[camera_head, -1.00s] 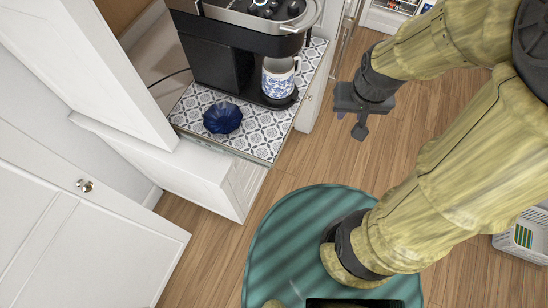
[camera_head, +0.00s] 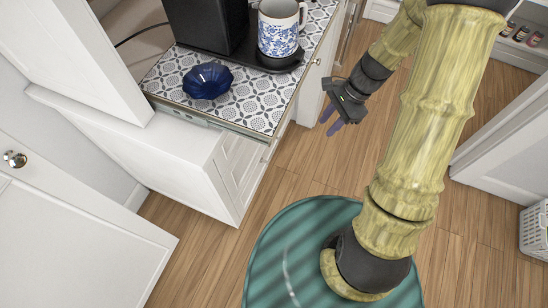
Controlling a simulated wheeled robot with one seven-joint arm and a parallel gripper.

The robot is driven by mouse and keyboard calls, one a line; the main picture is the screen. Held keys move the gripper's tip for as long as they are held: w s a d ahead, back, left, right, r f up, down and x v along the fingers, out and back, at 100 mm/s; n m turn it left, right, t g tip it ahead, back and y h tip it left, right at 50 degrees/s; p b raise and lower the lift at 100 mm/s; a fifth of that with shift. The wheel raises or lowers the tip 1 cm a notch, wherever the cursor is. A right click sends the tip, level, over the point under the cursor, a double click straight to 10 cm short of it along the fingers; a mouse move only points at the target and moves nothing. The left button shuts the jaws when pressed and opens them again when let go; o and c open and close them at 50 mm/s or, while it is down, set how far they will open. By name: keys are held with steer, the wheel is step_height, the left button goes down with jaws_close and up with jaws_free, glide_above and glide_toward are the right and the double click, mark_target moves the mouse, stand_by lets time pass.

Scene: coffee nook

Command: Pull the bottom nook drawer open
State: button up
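The nook cabinet stands under a patterned tile top (camera_head: 262,115). Its white front is seen steeply from above, with a round knob (camera_head: 317,62) near the top right. A panelled white front (camera_head: 240,175) shows lower left. I cannot clearly pick out the bottom drawer; the lower front is mostly hidden by the steep angle, and no drawer visibly stands out. My gripper (camera_head: 332,121) hangs to the right of the cabinet front, over the wooden floor. Its two purplish fingers are apart with nothing between them, and it appears clear of the cabinet.
A blue bowl (camera_head: 207,81), a blue-and-white mug (camera_head: 278,30) and a black coffee machine (camera_head: 205,25) are on the tile top. A white basket (camera_head: 535,232) stands far right. Floor before the cabinet is clear.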

mark_target(274, 150)
steer(key=w+f+m+t+y+b, duration=0.2)
steer(key=f+m+b, duration=0.7)
steer(key=f, duration=0.9)
steer(key=w+f+m+t+y+b, duration=0.3)
steer(key=w+f+m+y+b, duration=0.3)
steer(key=f+b, duration=0.7)
steer(key=w+f+m+t+y+b, duration=0.3)
steer(key=w+f+m+b, duration=0.3)
steer(key=f, duration=1.8)
steer(key=m+y+b, duration=0.1)
steer(key=m+b, duration=0.4)
steer(key=b, duration=0.1)
steer(key=shift+m+y, duration=0.3)
steer(key=shift+f, duration=0.1)
steer(key=b+x, duration=0.6)
steer(key=x, duration=1.1)
steer(key=shift+w+a, duration=0.15)
steer(key=shift+w, duration=0.05)
jaws_close()
